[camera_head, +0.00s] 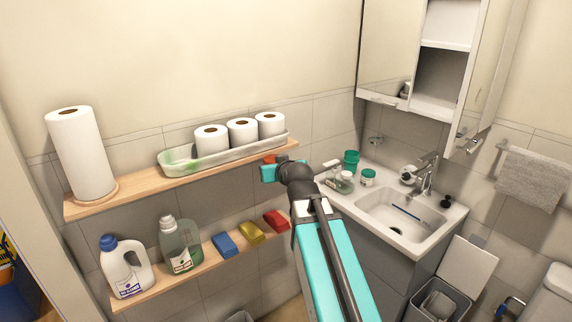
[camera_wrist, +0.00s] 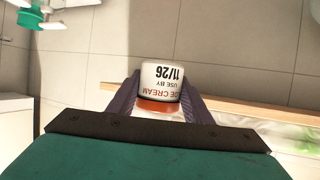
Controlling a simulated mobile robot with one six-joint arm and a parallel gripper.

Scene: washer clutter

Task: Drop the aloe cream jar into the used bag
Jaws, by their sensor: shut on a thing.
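My gripper (camera_wrist: 160,95) is shut on a small white jar with an orange band, the aloe cream jar (camera_wrist: 160,78). Its label reads upside down, with part of "CREAM" and "USE BY 11/26" visible. In the head view my gripper (camera_head: 284,163) is beside the right end of the upper wooden shelf, and a bit of orange shows there; the jar is mostly hidden by my arm. I cannot pick out a bag labelled as used in either view.
An open grey bin (camera_head: 437,299) stands below the sink (camera_head: 398,214). Several bottles and jars stand on the counter. The upper shelf (camera_head: 140,190) holds paper rolls and a long tray (camera_head: 226,155); the lower shelf (camera_head: 200,267) holds bottles and sponges.

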